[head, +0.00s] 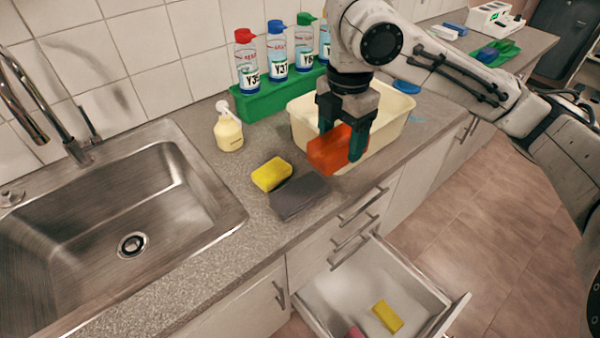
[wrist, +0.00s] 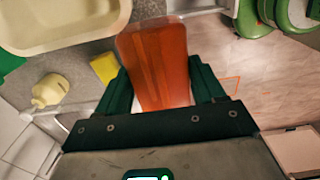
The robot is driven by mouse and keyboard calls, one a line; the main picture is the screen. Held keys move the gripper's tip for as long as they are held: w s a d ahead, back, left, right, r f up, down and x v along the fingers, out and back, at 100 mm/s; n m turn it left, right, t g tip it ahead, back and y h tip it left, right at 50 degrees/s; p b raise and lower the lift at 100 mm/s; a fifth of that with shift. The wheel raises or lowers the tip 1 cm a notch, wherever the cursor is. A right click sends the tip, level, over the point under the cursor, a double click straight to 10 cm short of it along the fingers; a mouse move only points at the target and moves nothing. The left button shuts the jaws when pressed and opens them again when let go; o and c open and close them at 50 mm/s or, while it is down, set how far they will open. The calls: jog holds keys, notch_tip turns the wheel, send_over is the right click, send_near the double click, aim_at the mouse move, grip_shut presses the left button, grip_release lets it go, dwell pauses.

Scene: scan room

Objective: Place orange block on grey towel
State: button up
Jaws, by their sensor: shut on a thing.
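The orange block (head: 331,150) is held between the dark green fingers of my gripper (head: 342,138), above the counter at the front of the cream tub. In the wrist view the orange block (wrist: 158,62) extends out between both fingers. The grey towel (head: 299,196) is a small dark grey folded piece lying on the counter near its front edge. It is below and left of the block in the head view, with nothing on it. I cannot make out the towel in the wrist view.
A yellow sponge (head: 271,174) lies beside the towel. The cream tub (head: 402,104) is just behind my gripper. A soap bottle (head: 228,127), a green rack (head: 262,105) of bottles and a sink (head: 122,215) are around. An open drawer (head: 372,285) juts out below.

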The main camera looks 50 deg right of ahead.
jog(key=w+a+f, duration=0.1)
jog(key=f, duration=0.1)
jog(key=w+a+f, duration=0.1)
jog(key=w+f, duration=0.1)
jog(key=w+a+f, duration=0.2)
jog(key=shift+w+a+f, duration=0.1)
jog(key=shift+w+f, duration=0.15)
jog(key=shift+w+a+f, duration=0.1)
jog(key=shift+w+f, duration=0.05)
jog(key=shift+f, duration=1.6)
jog(key=shift+f, duration=0.15)
jog(key=o, duration=1.3)
notch_tip(320, 180, up, 12)
jog(key=shift+r+p, duration=0.2)
jog(key=shift+p, duration=0.15)
